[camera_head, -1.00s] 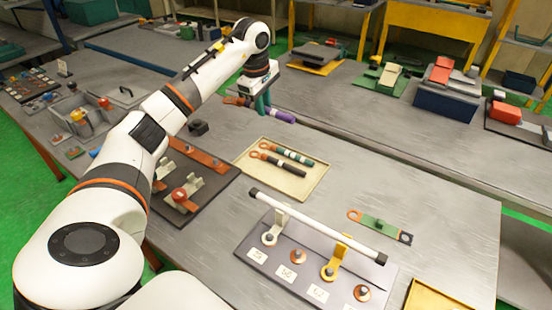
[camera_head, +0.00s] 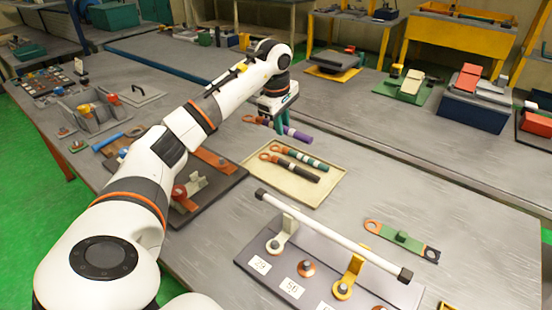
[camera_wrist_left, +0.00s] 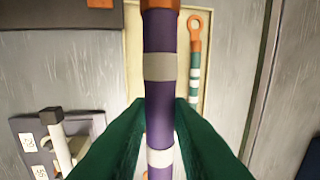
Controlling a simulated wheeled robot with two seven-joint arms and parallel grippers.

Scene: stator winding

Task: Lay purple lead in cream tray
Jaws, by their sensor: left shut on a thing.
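The purple lead (camera_head: 296,132), with an orange end and white and grey bands, is held in my left gripper (camera_head: 278,122). It is near the far-left edge of the cream tray (camera_head: 279,180) and looks to be above the table. In the left wrist view the purple lead (camera_wrist_left: 160,105) runs between the two green fingers, shut on it, and covers part of the cream tray (camera_wrist_left: 133,45). A green lead (camera_head: 300,157) and a black lead (camera_head: 294,169) lie side by side in the tray. The green lead also shows in the wrist view (camera_wrist_left: 195,60). My right gripper is not in view.
A grey fixture (camera_head: 290,255) with a long white bar (camera_head: 325,231) stands in front of the tray. A green-and-copper link (camera_head: 402,239) lies to its right. A dark plate with copper parts (camera_head: 213,163) lies left of the tray. Table right of the tray is clear.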

